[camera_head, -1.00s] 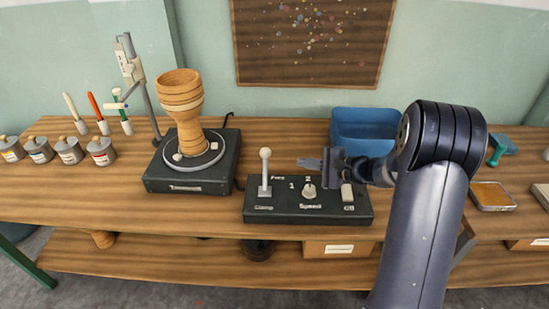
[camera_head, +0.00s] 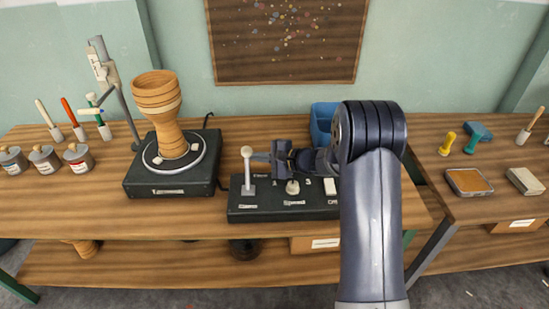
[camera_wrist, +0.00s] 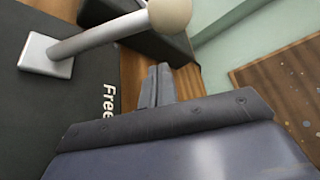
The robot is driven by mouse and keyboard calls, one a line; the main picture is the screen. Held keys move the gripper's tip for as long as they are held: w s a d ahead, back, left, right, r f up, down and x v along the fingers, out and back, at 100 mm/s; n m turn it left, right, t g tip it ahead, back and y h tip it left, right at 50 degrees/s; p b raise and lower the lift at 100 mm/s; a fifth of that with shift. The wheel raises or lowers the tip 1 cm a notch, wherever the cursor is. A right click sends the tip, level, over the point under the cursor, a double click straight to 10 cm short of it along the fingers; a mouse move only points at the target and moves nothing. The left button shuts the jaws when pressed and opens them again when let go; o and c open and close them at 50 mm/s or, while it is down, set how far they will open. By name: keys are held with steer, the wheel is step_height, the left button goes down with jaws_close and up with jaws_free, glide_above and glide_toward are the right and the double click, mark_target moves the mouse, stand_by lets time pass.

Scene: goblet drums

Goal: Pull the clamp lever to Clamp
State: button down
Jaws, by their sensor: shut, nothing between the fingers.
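The clamp lever (camera_head: 248,172) is a pale grey stick with a round cream knob, standing about upright on the left end of the black control box (camera_head: 262,212). In the wrist view the lever (camera_wrist: 95,36) rises from its square base at the upper left, with the word "Free" printed on the box beside it. My gripper (camera_head: 260,157) is shut and empty, just right of the lever at about knob height. In the wrist view my shut fingers (camera_wrist: 158,84) lie below the knob in the picture. I cannot tell whether they touch the lever.
A turntable box (camera_head: 170,190) with a wooden goblet drum (camera_head: 157,105) stands left of the control box. The speed knob (camera_head: 292,188) is under my gripper. A blue bin (camera_head: 322,120) is behind my arm. Bench space in front is narrow.

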mark_target(247, 169)
steer(key=shift+s+a+r, duration=0.1)
steer(key=shift+s+r, duration=0.3)
steer(key=shift+s, duration=0.2)
steer(key=shift+s+a+r, duration=0.1)
steer(key=shift+s+r, duration=0.3)
steer(key=shift+s, duration=0.15)
steer(key=shift+s+a+r, duration=0.15)
steer(key=shift+s+r, duration=0.05)
steer(key=shift+s, duration=0.4)
steer(key=shift+b, duration=0.55)
steer(key=shift+s+r+t, duration=0.1)
steer(key=shift+s+t, duration=0.05)
steer(key=shift+t, duration=0.15)
steer(key=shift+b, duration=0.35)
